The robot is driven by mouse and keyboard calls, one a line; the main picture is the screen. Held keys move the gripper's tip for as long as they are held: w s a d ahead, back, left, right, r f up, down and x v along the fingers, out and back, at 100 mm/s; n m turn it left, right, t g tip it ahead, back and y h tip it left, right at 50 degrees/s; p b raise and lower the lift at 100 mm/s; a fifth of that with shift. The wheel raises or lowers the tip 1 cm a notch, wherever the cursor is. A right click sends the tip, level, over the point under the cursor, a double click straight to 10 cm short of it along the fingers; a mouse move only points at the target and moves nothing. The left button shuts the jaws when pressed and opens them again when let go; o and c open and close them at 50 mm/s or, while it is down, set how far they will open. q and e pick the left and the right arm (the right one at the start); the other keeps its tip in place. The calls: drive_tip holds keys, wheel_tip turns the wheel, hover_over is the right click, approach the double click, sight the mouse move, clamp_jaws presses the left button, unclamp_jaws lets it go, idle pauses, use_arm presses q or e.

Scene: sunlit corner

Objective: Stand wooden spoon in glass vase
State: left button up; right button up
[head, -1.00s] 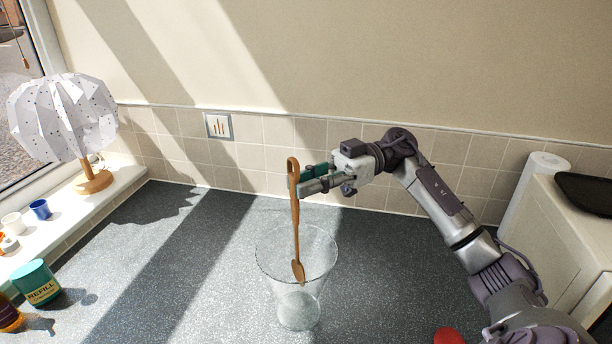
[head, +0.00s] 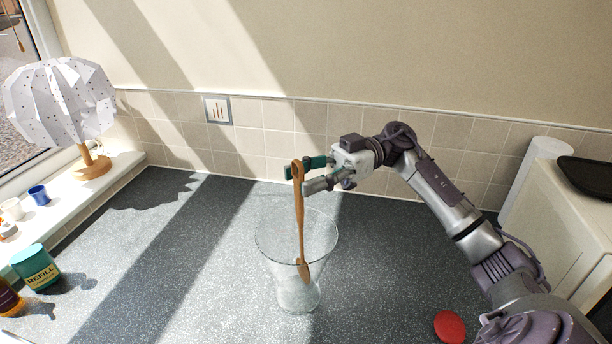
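The glass vase (head: 272,262) stands upright on the dark counter, clear and wide-mouthed. The wooden spoon (head: 300,225) is nearly upright, bowl down inside the vase, with its long handle rising above the rim. Whether the bowl touches the glass is hard to tell. My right gripper (head: 308,176) is beside the handle's upper end, above the vase's back rim. Its fingers look spread, the green one passing behind the handle and the grey one to its right. My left gripper is not in view.
A red object (head: 450,327) lies on the counter at front right. A teal refill container (head: 36,267) stands at left. A white paper lamp (head: 60,105) and small cups (head: 39,195) are on the sill. The counter (head: 170,290) around the vase is mostly clear.

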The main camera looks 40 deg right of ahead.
drive_tip(key=s+d, duration=0.1)
drive_tip(key=d, duration=1.1)
drive_tip(key=shift+r, duration=0.15)
idle(0.8)
